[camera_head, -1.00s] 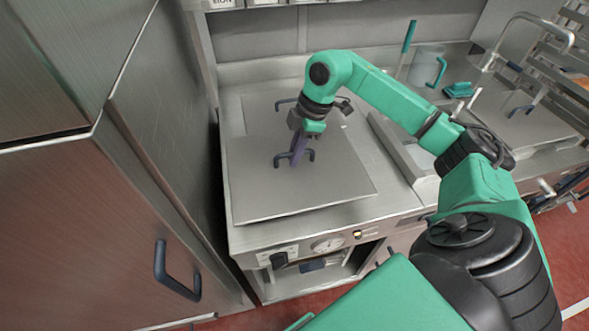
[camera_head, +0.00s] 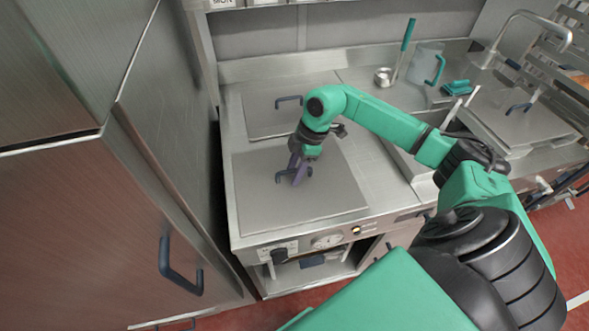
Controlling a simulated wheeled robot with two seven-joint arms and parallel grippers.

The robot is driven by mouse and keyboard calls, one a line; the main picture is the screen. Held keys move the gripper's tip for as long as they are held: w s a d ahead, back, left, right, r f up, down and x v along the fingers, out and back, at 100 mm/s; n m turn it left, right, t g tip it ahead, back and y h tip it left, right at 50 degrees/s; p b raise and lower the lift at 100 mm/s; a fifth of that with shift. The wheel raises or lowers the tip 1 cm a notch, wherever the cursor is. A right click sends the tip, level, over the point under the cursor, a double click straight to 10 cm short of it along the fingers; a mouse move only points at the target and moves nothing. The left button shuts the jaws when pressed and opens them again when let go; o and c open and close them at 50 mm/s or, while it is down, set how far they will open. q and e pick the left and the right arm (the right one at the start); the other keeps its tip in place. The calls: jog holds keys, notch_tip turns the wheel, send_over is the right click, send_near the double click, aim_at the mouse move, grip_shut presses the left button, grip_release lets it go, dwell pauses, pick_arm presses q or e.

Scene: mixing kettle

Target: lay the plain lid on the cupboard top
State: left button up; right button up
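A flat, square grey steel lid (camera_head: 325,195) with a dark bar handle lies level at the front of a steel unit's top (camera_head: 376,172); its edges look down on or very close to that surface. My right gripper (camera_head: 296,173), purple-grey, points down at the middle of the lid with its fingers around the handle and looks shut on it. The fingertips are small and partly hidden by the handle. A second square panel with a dark handle (camera_head: 262,122) lies behind it. My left gripper is not in view.
A tall steel cabinet (camera_head: 150,215) stands close on the left. A dial (camera_head: 327,241) and knob are on the unit's front, above an open shelf. To the right are a sink, a jug (camera_head: 424,66), a small pot (camera_head: 384,76) and a tap.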

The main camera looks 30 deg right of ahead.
jog(key=b+v, duration=0.2)
jog(key=v, duration=1)
jog(key=shift+r+b, duration=0.15)
jog(key=shift+b, duration=0.15)
